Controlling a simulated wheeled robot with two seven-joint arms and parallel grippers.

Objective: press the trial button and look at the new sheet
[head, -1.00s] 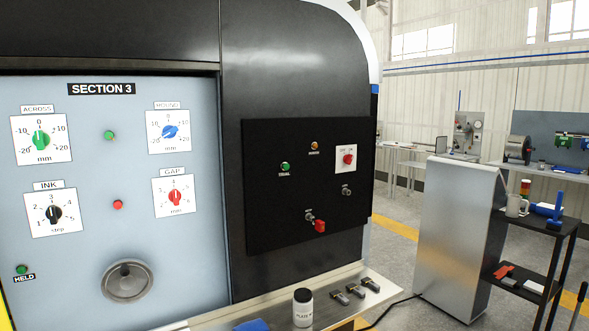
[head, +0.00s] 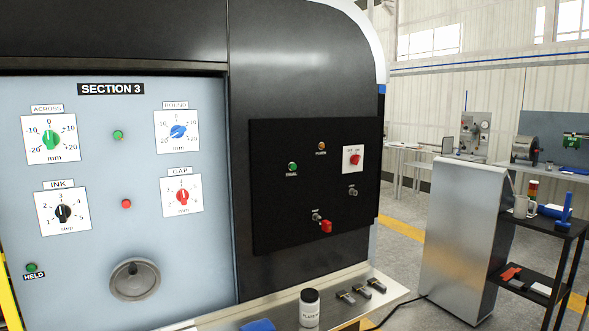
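The trial button (head: 292,167) is a green round button on the black control panel (head: 275,215), with a small label under it. An amber button (head: 321,146), a red switch on a white plate (head: 354,159) and a red padlock-like piece (head: 326,227) share that panel. The grey Section 3 panel (head: 90,245) stands to the left with ACROSS, ROUND, INK and GAP knobs. No printed sheet can be made out in this view. Neither of my grippers is in view.
A ledge (head: 390,297) below the black panel holds a white labelled jar (head: 309,308), several small dark clamps (head: 361,289) and a blue item (head: 258,325). A metal cabinet (head: 462,235) and a dark shelf cart (head: 545,225) stand to the right. Yellow-striped floor lies between.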

